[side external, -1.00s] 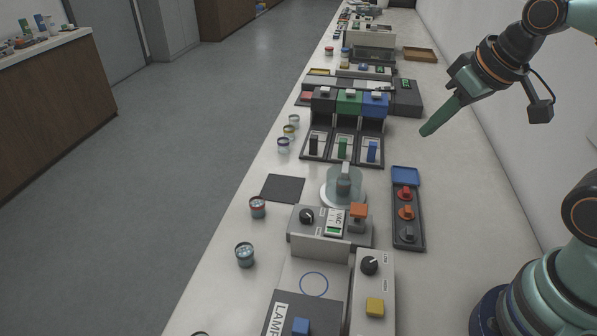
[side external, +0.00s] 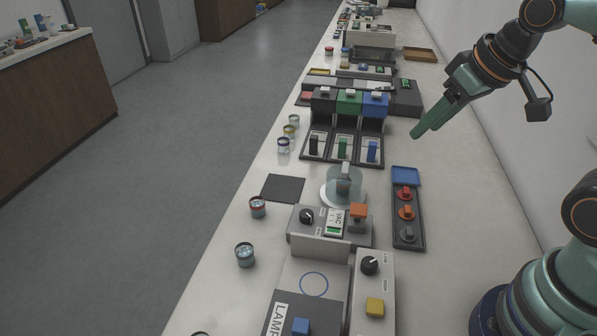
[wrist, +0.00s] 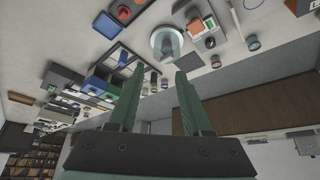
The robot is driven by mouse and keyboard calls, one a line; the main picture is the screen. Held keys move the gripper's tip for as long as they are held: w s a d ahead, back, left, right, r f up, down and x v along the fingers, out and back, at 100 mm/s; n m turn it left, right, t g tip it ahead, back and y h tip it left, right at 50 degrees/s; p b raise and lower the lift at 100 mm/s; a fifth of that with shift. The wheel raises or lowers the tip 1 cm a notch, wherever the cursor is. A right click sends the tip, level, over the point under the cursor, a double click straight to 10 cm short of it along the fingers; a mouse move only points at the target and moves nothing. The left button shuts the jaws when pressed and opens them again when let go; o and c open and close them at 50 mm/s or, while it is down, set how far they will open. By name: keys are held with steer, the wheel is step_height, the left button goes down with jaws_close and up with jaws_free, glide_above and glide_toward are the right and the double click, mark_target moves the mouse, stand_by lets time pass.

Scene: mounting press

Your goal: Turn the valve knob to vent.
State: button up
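A black round knob (side external: 307,216) with a pale pointer mark sits on top of a grey box (side external: 296,238) that carries a VAC label (side external: 335,222). A second black knob (side external: 370,265) is on the narrow grey unit in front. I cannot read a vent mark by either. A clear dome (side external: 345,186) on a white round base stands just behind the VAC box. My gripper (side external: 422,131) has green fingers and is in the air, up and to the right of the box, apart from everything. In the wrist view its two fingers (wrist: 163,72) stand apart with nothing between them.
A black tray with red, orange and grey knobbed pieces (side external: 422,225) lies right of the dome. An orange-topped block (side external: 358,213) stands beside the VAC label. Small jars (side external: 258,207) line the left edge. A dark mat (side external: 283,188) lies flat near the dome.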

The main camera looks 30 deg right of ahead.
steer(key=shift+o, duration=0.5)
steer(key=w+a+f+m+g, duration=0.1)
steer(key=w+a+m+g, duration=0.1)
steer(key=w+a, duration=0.5)
steer(key=shift+w+f+g, duration=0.35)
steer(key=shift+f+g, duration=0.05)
steer(key=shift+g, duration=0.1)
steer(key=m+g, duration=0.2)
steer(key=g, duration=0.1)
glide_above(307, 213)
step_height(307, 213, down, 8)
step_height(307, 213, down, 12)
jaws_close()
